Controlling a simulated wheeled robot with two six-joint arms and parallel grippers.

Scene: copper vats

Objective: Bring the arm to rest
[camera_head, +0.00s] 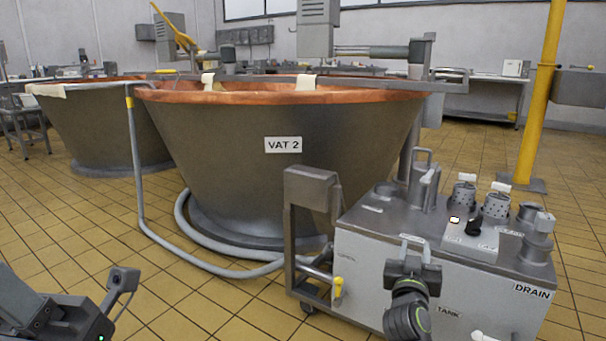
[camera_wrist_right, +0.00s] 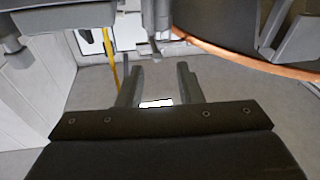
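My right gripper (camera_head: 413,268) is in front of the grey steel tank cart, seen from behind. In the right wrist view its two fingers (camera_wrist_right: 160,70) stand apart with nothing held between them. My left arm (camera_head: 55,315) comes in at the lower left corner over the tiled floor. Its fingers cannot be made out, so I cannot tell whether the left gripper is open or shut.
The tank cart (camera_head: 375,250) with knobs and cylinders on top stands close at the right. The copper-rimmed VAT 2 (camera_head: 235,150) is behind it, with a grey hose (camera_head: 140,185) at its left. A yellow post (camera_head: 540,95) stands at right. Floor at front left is clear.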

